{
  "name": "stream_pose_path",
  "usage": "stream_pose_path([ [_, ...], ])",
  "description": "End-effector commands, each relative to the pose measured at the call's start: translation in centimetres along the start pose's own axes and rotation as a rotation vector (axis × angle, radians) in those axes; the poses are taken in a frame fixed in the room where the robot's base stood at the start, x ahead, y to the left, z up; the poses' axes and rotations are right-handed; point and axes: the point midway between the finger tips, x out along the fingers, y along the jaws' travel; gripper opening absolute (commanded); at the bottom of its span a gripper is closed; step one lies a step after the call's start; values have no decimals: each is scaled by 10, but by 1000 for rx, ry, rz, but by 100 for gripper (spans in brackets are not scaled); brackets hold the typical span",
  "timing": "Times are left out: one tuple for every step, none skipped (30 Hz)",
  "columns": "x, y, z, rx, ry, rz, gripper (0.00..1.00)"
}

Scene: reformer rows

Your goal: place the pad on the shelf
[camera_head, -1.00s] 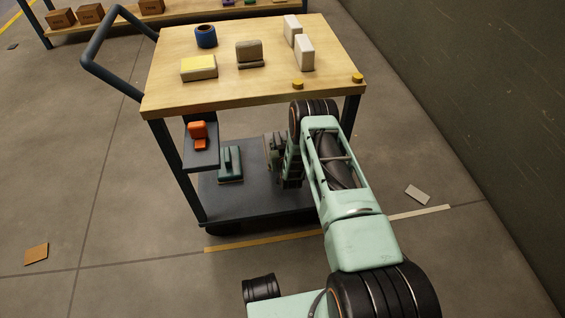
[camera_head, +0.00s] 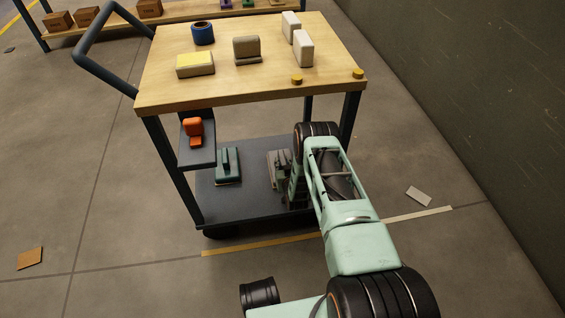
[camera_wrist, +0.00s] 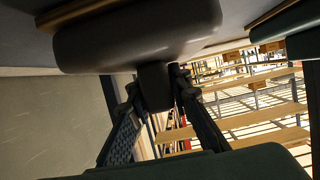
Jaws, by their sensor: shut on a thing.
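The pad (camera_head: 273,157) is a grey-brown block with a raised grip, low over the lower shelf (camera_head: 245,203) of the cart, partly hidden by my gripper (camera_head: 284,168). In the wrist view my gripper (camera_wrist: 157,88) is shut on the stem of the dark, rounded pad (camera_wrist: 135,38). The pad's tan face lies close to the grey shelf surface; I cannot tell whether they touch.
A teal pad-like block (camera_head: 228,167) stands left of the held pad on the lower shelf. An orange object (camera_head: 194,131) sits on a small side ledge (camera_head: 197,155). The wooden cart top (camera_head: 220,88) overhangs and carries several blocks and a blue ring (camera_head: 203,33).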

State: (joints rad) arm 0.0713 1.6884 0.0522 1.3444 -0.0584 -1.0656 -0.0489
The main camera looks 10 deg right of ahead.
Motion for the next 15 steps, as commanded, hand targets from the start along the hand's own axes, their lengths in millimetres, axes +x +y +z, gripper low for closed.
stream_pose_path([
  [1,0,2,0,0,0,0],
  [1,0,3,0,-1,0,19],
  [0,0,2,0,-1,0,24],
  [0,0,2,0,-1,0,27],
  [0,0,2,0,-1,0,30],
  [0,0,2,0,-1,0,35],
  [0,0,2,0,-1,0,36],
  [1,0,2,0,-1,0,36],
  [1,0,2,0,-1,0,36],
  [1,0,2,0,-1,0,36],
  [1,0,2,0,-1,0,36],
  [1,0,2,0,-1,0,36],
  [1,0,2,0,-1,0,36],
  [1,0,2,0,-1,0,36],
  [0,0,1,0,-1,0,36],
])
